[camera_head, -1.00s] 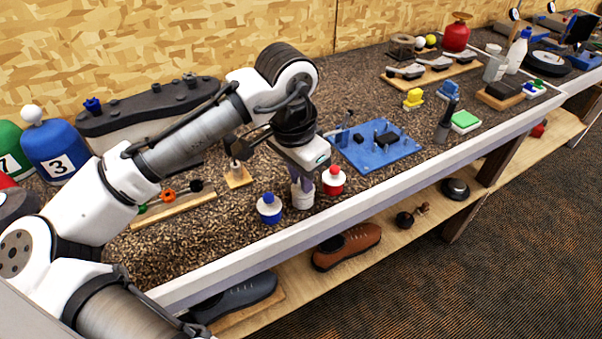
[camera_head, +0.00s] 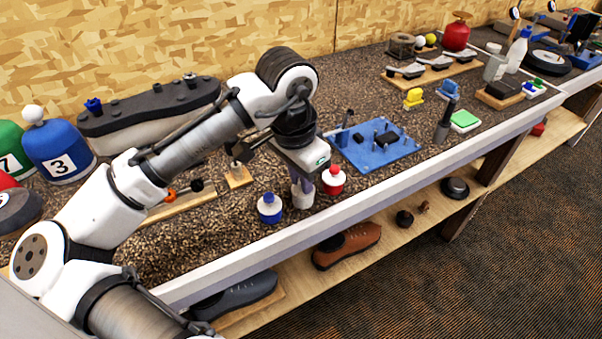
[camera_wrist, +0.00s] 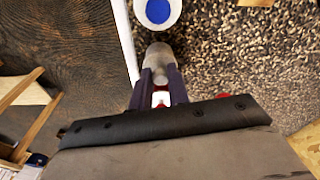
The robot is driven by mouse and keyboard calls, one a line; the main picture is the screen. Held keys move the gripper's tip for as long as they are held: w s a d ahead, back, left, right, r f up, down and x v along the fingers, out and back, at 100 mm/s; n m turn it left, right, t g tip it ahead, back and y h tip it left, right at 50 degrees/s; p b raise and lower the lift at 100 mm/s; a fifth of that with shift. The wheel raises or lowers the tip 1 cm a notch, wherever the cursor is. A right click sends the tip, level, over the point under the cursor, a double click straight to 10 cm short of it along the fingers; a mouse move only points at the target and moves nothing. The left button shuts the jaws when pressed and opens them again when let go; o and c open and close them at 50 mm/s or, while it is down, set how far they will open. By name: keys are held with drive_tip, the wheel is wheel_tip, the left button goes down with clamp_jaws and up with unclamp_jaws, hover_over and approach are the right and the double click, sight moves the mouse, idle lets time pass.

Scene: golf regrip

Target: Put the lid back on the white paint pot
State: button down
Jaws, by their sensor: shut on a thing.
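A white paint pot (camera_head: 303,199) stands on the bench between a blue-lidded pot (camera_head: 269,208) and a red-lidded pot (camera_head: 334,181). My gripper (camera_head: 301,187) points down directly over the white pot. In the wrist view its dark fingers (camera_wrist: 160,78) are closed on a pale grey-white piece (camera_wrist: 158,56), which seems to be the white lid. The fingers hide where the lid and pot meet, so I cannot tell whether the lid is seated. The blue lid (camera_wrist: 158,11) shows just beyond; bits of red show behind the fingers.
The blue- and red-lidded pots stand close on either side of my gripper. A blue board (camera_head: 375,148) with dark parts lies to the right. A wooden block (camera_head: 238,177) is behind left. The bench's white front edge (camera_head: 330,210) runs close in front.

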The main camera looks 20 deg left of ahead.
idle(0.9)
drive_tip(key=c, duration=0.8)
unclamp_jaws()
drive_tip(key=shift+o, duration=0.2)
drive_tip(key=shift+r+p, duration=0.1)
drive_tip(key=shift+p, duration=0.2)
drive_tip(key=shift+r+p, duration=3.1)
drive_tip(key=shift+r, duration=0.3)
clamp_jaws()
drive_tip(key=shift+f, duration=0.15)
